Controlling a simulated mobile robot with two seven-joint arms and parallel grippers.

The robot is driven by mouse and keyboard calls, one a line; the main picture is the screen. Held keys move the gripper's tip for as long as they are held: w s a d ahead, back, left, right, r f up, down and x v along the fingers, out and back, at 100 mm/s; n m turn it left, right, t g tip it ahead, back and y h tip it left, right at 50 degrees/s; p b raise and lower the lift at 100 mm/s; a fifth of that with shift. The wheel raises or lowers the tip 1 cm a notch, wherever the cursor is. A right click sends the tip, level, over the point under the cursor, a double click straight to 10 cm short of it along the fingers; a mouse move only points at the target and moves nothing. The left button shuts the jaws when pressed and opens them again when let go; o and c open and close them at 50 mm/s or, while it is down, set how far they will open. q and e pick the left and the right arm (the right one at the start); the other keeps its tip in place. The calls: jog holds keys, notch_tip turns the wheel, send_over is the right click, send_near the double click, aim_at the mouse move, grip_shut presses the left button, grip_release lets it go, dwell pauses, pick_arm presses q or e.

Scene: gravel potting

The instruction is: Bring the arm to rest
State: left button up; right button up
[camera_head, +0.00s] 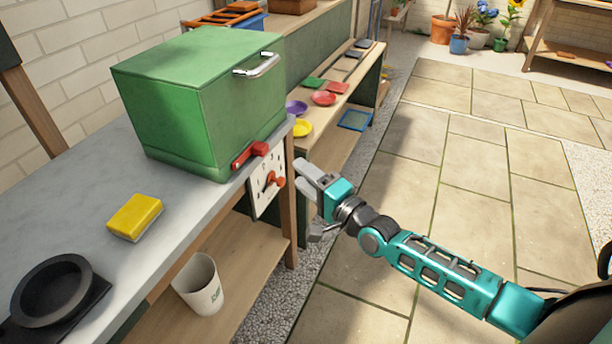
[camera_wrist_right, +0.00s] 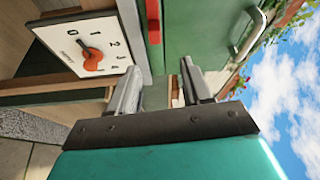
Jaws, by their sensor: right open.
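My right gripper (camera_head: 311,200) is open and empty in the head view, just right of the bench's front edge. A white dial plate (camera_head: 262,192) with an orange-red knob (camera_head: 274,181) is fixed to the bench front, left of the gripper and apart from it. In the right wrist view the open fingers (camera_wrist_right: 157,88) point toward the green box; the dial plate (camera_wrist_right: 105,58) and its knob (camera_wrist_right: 92,61) show at upper left, with marks 0 to 4. My left gripper is not in view.
A green box (camera_head: 190,95) with a red handle (camera_head: 249,154) stands on the grey bench (camera_head: 185,195). A yellow sponge (camera_head: 135,217) and a black dish (camera_head: 50,290) lie nearer. A white bin (camera_head: 200,285) is on the lower shelf. The paved floor (camera_head: 475,220) at right is clear.

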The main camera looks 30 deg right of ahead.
pick_arm(q)
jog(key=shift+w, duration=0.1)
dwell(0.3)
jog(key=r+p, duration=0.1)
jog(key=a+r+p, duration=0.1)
jog(key=p, duration=0.1)
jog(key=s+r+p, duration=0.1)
jog(key=p, duration=0.1)
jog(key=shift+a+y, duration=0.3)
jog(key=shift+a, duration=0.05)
pick_arm(e)
jog(key=s+a+f+n+g+h, duration=0.1)
jog(key=s+a+f+n+g, duration=0.1)
jog(key=s+n, duration=0.3)
jog(key=s+a+f+n+g+h, duration=0.1)
jog(key=s+f+n, duration=0.3)
jog(key=s, duration=0.4)
jog(key=s+a+f+n+g+h, duration=0.1)
jog(key=s+a+f+n+g, duration=0.2)
jog(key=s+n, duration=0.4)
jog(key=shift+a+f+g, duration=0.4)
jog(key=shift+a+g, duration=0.05)
jog(key=shift+g, duration=0.05)
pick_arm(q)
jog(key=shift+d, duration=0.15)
pick_arm(e)
jog(key=shift+s, duration=0.1)
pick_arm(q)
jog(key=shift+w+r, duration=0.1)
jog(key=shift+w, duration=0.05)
